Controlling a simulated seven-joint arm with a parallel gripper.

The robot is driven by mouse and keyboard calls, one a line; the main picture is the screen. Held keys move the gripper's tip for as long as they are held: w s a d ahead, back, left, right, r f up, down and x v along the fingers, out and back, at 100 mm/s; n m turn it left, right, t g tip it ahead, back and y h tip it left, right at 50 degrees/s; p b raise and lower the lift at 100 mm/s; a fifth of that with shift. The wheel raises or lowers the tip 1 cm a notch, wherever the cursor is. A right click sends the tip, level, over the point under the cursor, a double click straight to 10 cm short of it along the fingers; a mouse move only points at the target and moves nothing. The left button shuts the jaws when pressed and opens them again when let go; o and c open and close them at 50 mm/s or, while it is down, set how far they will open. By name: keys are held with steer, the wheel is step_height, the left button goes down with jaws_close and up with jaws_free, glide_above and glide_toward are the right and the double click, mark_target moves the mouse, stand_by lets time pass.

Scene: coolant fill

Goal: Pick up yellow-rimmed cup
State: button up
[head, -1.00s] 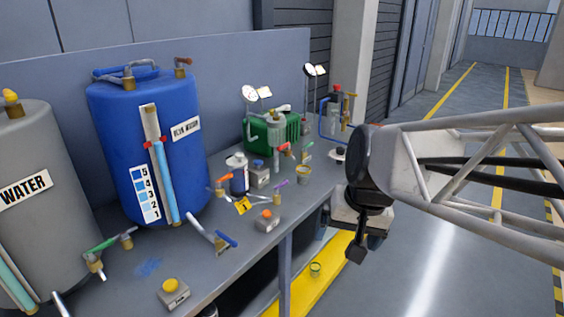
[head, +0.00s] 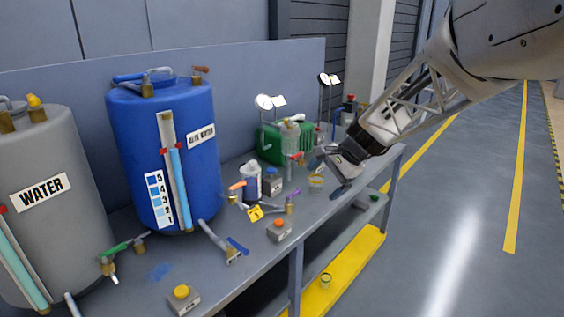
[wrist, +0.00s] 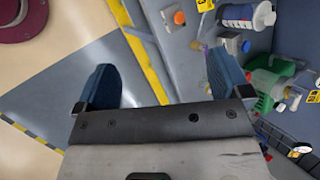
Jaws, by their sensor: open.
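A small cup with a yellow rim (head: 316,181) stands on the grey workbench, toward its right end. A second small yellow-rimmed cup (head: 326,281) sits low down on the yellow lower shelf. My gripper (head: 329,175) is open and empty, close beside the bench cup at its right in the head view. In the wrist view the two blue fingers of my gripper (wrist: 161,75) are wide apart with nothing between them. I cannot make out either cup clearly in the wrist view.
A blue tank (head: 130,130) and a grey water tank (head: 85,215) stand at the left. A green container (head: 270,145), a white bottle (head: 251,182), valves and button boxes (head: 279,230) crowd the bench. The aisle floor (head: 450,230) at the right is clear.

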steer(key=w+d+f+m+y, duration=0.2)
steer(key=w+f+m, duration=0.2)
steer(key=w, duration=0.8)
steer(key=m+t+y, duration=0.2)
steer(key=m+t, duration=0.4)
steer(key=m, duration=0.4)
glide_toward(322, 180)
steer(key=x, duration=0.5)
steer(key=shift+w+f, duration=0.15)
steer(key=shift+w, duration=0.2)
steer(key=shift+a, duration=0.1)
steer(key=shift+x, duration=1.25)
steer(key=shift+x, duration=2.6)
steer(key=shift+s, duration=0.1)
